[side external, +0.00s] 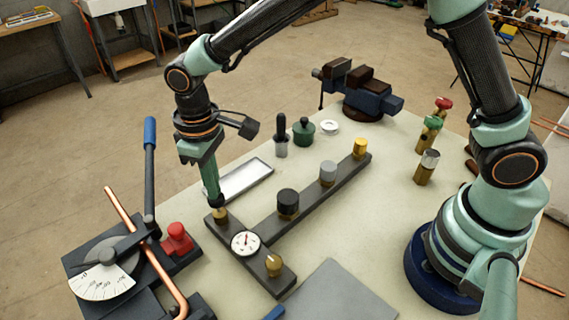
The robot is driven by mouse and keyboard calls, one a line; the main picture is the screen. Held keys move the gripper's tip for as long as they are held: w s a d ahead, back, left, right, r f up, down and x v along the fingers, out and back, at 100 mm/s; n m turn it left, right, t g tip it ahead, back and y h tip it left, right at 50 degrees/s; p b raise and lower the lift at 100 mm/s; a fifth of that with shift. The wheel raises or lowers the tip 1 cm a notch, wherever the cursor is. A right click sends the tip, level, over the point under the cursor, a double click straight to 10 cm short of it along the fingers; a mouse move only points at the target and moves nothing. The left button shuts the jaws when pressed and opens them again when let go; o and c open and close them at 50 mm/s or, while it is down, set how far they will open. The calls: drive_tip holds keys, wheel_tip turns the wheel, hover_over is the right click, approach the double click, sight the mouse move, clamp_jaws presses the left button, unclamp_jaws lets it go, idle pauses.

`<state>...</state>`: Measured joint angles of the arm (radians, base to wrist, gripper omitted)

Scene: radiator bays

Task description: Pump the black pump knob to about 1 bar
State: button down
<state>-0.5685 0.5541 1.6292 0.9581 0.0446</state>
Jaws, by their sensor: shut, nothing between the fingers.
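The black pump knob (288,201) stands upright on a dark grey bar of the T-shaped manifold (318,185), in the side external view. A round white gauge (246,243) with a red needle is on the crossbar; its reading is too small to tell. My gripper (217,204) points down, shut and empty, at the crossbar's far left end. It is directly over a brass fitting (220,215) and partly hides it; I cannot tell whether they touch. The black knob is to the right of my gripper, clear of it.
A grey knob (328,173), a yellow knob (360,147) and a brass knob (274,264) stand on the manifold. A shallow tray (262,166) lies behind my gripper. A blue-handled bender (150,170) rises at left. A vise (362,95) and brass valves (427,167) stand farther right.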

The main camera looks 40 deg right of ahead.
drive_tip(key=shift+f, duration=0.95)
drive_tip(key=shift+r, duration=1.9)
drive_tip(key=shift+f, duration=0.85)
drive_tip(key=shift+f, duration=0.9)
drive_tip(key=shift+r, duration=1.75)
